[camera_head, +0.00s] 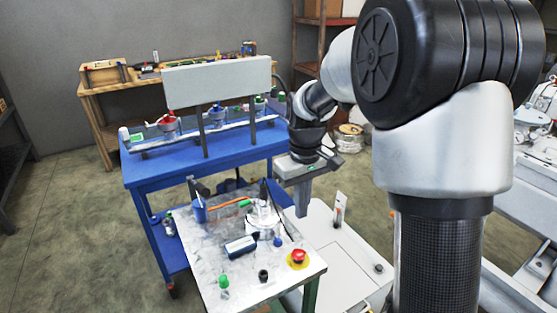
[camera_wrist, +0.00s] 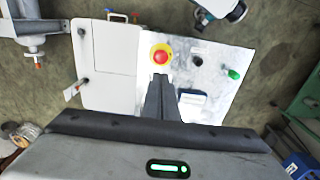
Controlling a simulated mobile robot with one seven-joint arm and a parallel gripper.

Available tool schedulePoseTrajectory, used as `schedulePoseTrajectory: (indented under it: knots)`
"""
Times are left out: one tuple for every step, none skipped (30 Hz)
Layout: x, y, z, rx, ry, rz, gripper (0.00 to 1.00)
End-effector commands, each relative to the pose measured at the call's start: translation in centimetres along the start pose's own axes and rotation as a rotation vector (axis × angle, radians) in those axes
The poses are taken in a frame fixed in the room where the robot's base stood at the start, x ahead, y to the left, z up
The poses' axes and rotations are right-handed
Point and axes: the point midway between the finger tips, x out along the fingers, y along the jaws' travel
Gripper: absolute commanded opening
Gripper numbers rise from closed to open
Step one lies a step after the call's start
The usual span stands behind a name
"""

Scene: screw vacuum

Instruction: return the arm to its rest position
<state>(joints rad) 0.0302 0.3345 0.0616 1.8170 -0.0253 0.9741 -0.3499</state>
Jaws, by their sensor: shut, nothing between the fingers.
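My gripper (camera_head: 302,212) hangs at the end of my bent arm in the head view, fingers pointing down. It is shut and empty, above the right side of the small grey worktable (camera_head: 205,275) and apart from it. In the wrist view the closed fingers of my gripper (camera_wrist: 158,80) point toward the tabletop, between the red-and-yellow button (camera_wrist: 161,54) and a dark-and-white box (camera_wrist: 193,99). My upper arm fills the right of the head view and hides part of the room behind it.
A blue bench (camera_head: 165,172) with a white panel (camera_head: 217,82) stands behind. Floor at the left is clear.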

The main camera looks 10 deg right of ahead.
Motion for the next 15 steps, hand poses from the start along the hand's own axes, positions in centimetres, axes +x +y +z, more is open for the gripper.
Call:
schedulePoseTrajectory:
  knots:
    - [-0.4,-0.1,0.1,0.004,0.006,0.003,0.0]
    - [-0.8,-0.1,0.3,0.008,0.012,0.006,0.0]
    - [-1.5,-0.2,0.7,0.016,0.023,0.012,0.0]
    - [-2.2,-0.4,1.1,0.024,0.034,0.017,0.0]
    - [-3.0,-0.6,1.7,0.035,0.047,0.023,0.0]
    - [-4.3,-0.8,2.5,0.053,0.069,0.033,0.0]
    - [-5.3,-1.1,3.3,0.067,0.087,0.041,0.0]
    - [-6.3,-1.4,4.2,0.084,0.106,0.048,0.0]
    - [-7.6,-1.8,5.5,0.107,0.133,0.058,0.0]
    - [-8.4,-2.2,6.5,0.127,0.155,0.064,0.0]
    - [-9.2,-2.5,7.5,0.144,0.176,0.07,0.0]
    - [-10.2,-3.0,8.8,0.169,0.204,0.077,0.0]
    - [-10.7,-3.4,9.8,0.186,0.224,0.082,0.0]
    - [-11.2,-3.7,10.8,0.203,0.245,0.086,0.0]
    - [-11.8,-4.1,11.9,0.225,0.27,0.09,0.0]
